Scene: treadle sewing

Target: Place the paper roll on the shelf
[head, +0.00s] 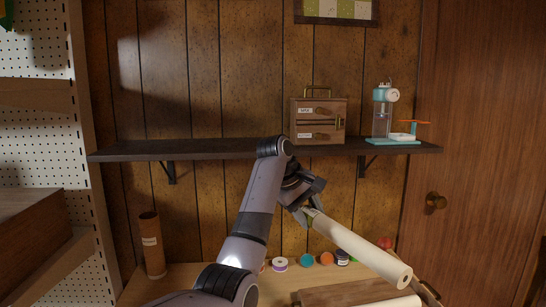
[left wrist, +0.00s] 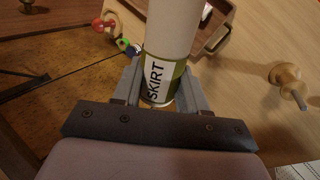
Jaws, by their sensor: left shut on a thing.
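The paper roll (head: 360,250) is a long cream tube with a green band and a white label reading SKIRT near one end. My left gripper (head: 309,213) is shut on that banded end, in front of the wall and below the shelf (head: 225,149). The roll slants down to the right, over the table. In the left wrist view the roll (left wrist: 168,45) sits between both fingers and runs out of the top of the picture. The shelf is a dark wall board, bare along its left and middle stretch. My right gripper is not in view.
A wooden drawer box (head: 318,121) and a teal-and-white device (head: 384,115) stand on the shelf's right part. A brown tube (head: 152,245) stands upright on the table (head: 185,280) at left. Several coloured spools, one of them orange (head: 326,259), sit along the table's back.

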